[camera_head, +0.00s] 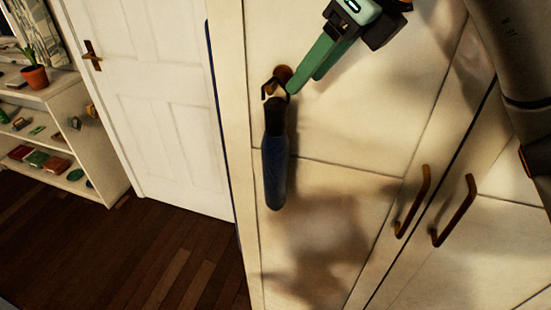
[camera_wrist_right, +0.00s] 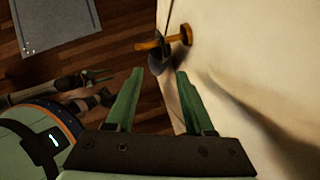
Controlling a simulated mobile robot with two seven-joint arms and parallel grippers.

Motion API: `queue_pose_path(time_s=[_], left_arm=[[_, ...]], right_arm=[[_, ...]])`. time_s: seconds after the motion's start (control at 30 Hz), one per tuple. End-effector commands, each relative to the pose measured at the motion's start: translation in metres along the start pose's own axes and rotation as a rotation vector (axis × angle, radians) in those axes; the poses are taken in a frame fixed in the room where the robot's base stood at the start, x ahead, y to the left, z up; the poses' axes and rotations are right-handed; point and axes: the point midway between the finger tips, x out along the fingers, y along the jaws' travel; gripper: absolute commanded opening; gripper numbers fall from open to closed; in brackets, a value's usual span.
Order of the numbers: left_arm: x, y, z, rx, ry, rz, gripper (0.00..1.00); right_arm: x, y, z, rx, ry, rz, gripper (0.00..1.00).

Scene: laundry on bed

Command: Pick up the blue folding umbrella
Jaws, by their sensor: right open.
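The blue folding umbrella (camera_head: 275,165) hangs upright from a round wooden peg (camera_head: 283,73) on the cream cabinet side, with its dark handle at the top. My right gripper (camera_head: 303,85) is open and empty, its green fingertips close to the peg and the umbrella's handle, on their right. In the right wrist view the open fingers (camera_wrist_right: 160,72) point toward the peg (camera_wrist_right: 180,36), with a dark part of the umbrella (camera_wrist_right: 159,61) just beyond the fingertips. Contact cannot be told. What seems to be my left gripper (camera_wrist_right: 98,76) shows small at the left there; its opening is unclear.
The cream cabinet (camera_head: 340,210) has two bronze handles (camera_head: 413,201) at the lower right. The wooden floor (camera_head: 150,255) at lower left is clear.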

Motion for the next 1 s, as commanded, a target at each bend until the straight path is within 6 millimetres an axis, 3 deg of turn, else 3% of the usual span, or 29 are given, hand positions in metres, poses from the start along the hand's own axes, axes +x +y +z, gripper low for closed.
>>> queue_pose_path(time_s=[0.3, 0.57, 0.8, 1.0], left_arm=[[-0.004, 0.0, -0.004, 0.0, 0.0, 0.0, 0.42], [-0.006, 0.001, -0.006, 0.0, -0.001, 0.0, 0.42], [-0.009, 0.001, -0.01, 0.0, -0.001, 0.0, 0.42], [-0.01, 0.001, -0.01, 0.0, -0.001, 0.0, 0.42]], right_arm=[[0.055, 0.001, 0.0, -0.001, 0.004, 0.0, 0.53], [0.077, 0.001, 0.0, -0.002, 0.004, 0.001, 0.53], [0.111, 0.001, 0.0, -0.001, 0.004, 0.002, 0.53], [0.12, 0.0, 0.0, -0.002, 0.002, -0.001, 0.53]])
